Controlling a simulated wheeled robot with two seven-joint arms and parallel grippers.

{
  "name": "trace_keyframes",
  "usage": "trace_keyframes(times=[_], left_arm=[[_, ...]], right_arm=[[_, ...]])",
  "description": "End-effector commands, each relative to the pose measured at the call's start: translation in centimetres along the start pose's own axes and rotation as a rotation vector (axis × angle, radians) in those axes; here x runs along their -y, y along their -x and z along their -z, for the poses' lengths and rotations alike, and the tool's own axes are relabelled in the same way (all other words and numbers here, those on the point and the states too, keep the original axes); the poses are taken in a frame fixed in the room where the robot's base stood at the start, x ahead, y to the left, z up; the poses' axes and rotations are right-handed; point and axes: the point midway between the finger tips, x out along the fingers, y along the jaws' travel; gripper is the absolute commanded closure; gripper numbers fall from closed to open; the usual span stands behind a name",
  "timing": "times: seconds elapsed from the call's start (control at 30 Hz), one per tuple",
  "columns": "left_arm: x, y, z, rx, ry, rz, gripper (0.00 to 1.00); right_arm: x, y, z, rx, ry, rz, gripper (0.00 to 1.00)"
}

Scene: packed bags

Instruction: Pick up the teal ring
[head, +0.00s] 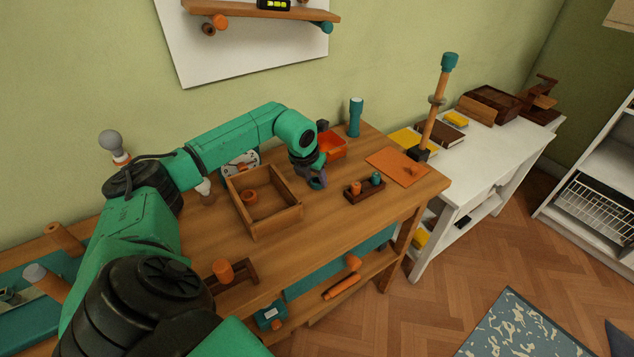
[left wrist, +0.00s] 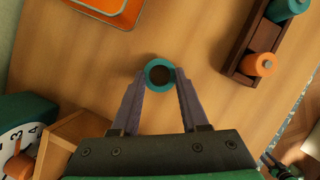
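The teal ring (head: 317,183) is at the right of the open wooden tray on the workbench, partly hidden by my gripper. In the left wrist view the teal ring (left wrist: 160,73) shows as a full circle with a dark middle. My left gripper (head: 314,178) is over it and points down. In the left wrist view its fingers (left wrist: 160,78) are apart, one on each side of the ring. They look very close to its sides; I cannot make out firm contact. My right gripper is not in view.
The wooden tray (head: 240,219) holds an orange ring (head: 249,197). A dark rack (head: 366,194) with an orange and a teal piece stands to the right. Bare bench lies in front.

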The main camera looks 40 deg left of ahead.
Motion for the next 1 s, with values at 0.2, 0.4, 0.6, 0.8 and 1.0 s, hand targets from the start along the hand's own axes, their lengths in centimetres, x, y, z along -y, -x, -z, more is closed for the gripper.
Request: trace_keyframes(times=[0.2, 0.4, 0.6, 0.8, 1.0], left_arm=[[0.0, 0.0, 0.0, 0.0, 0.0, 0.0, 1.0], [0.0, 0.5, -0.3, 0.002, 0.0, 0.0, 1.0], [0.1, 3.7, -1.6, 0.005, 0.0, 0.002, 1.0], [0.1, 10.8, -4.6, 0.01, 0.001, 0.004, 1.0], [0.1, 16.6, -6.9, 0.004, 0.001, 0.004, 1.0]], right_arm=[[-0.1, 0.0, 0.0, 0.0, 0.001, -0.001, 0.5], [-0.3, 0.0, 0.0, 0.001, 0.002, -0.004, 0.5], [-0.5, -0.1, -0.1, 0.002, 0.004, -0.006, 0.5], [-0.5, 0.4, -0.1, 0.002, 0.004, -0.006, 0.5], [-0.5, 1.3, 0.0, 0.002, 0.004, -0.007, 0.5]])
